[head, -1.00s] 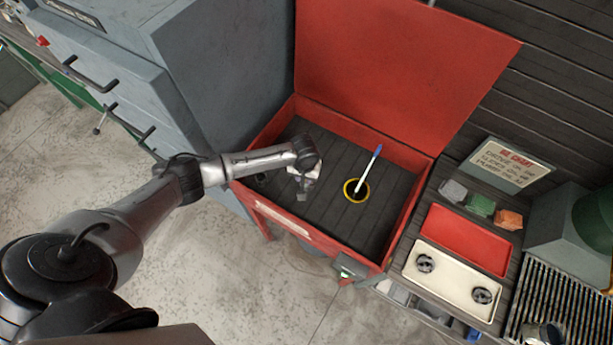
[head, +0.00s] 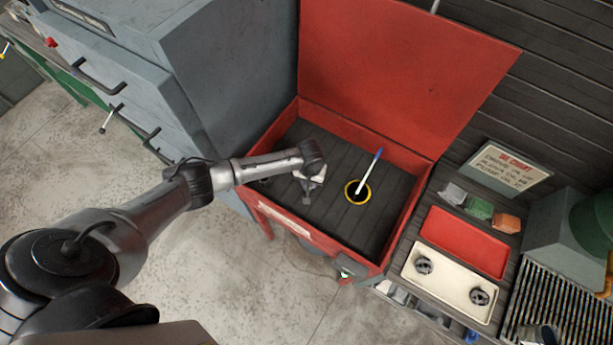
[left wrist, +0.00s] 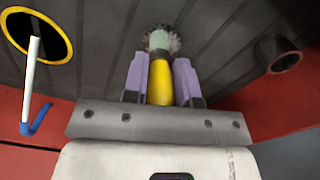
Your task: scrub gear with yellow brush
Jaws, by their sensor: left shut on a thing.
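My left gripper (head: 306,196) is low inside the red wash basin (head: 398,240), left of its yellow-rimmed drain. In the left wrist view my left gripper (left wrist: 160,82) has its purple fingers shut on the yellow brush (left wrist: 160,84). The brush's pale green collar points away from the palm. A grey, fringed round shape (left wrist: 163,38) shows at the collar's far end; I cannot tell whether it is bristles, the gear or both. Two dark gears (head: 424,264) (head: 480,296) lie in the cream tray on the right bench. My right gripper is not in view.
A white stick with a blue tip (head: 369,169) stands tilted in the yellow-rimmed drain (head: 357,192). A short pipe stub (left wrist: 285,61) is right of the fingers. The raised red lid (head: 400,75) backs the basin. An empty-looking red tray (head: 464,241) lies beyond the cream tray (head: 449,282).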

